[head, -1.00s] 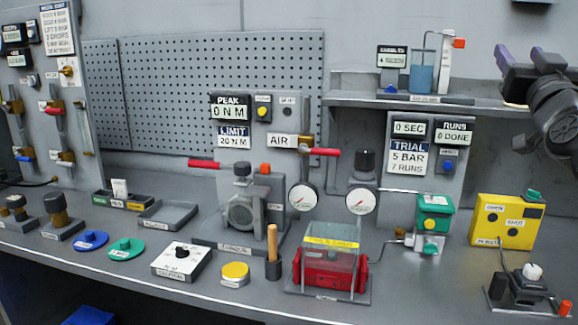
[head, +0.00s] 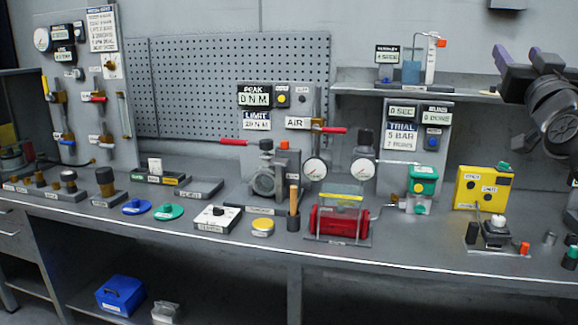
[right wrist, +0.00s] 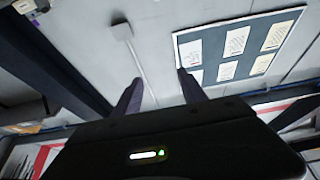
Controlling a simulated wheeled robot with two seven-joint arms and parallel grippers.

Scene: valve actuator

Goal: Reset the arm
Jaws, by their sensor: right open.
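My right gripper (head: 530,62) is at the upper right of the head view, raised above the bench and apart from everything on it. In the right wrist view its two fingers (right wrist: 160,95) are spread with nothing between them, facing a wall. My left gripper is in neither view. The grey bench (head: 400,252) carries a red actuator under a clear cover (head: 340,212), a green-topped box (head: 422,180), a yellow control box (head: 483,188) and a small device with a white knob (head: 496,224). Red-handled levers (head: 234,142) stand by the AIR label.
A perforated panel (head: 230,80) and a shelf (head: 455,92) with a blue beaker are behind. Pucks, trays and a wooden-handled tool (head: 294,200) crowd the bench. A blue box (head: 121,295) sits on the lower shelf. The bench's front strip is mostly clear.

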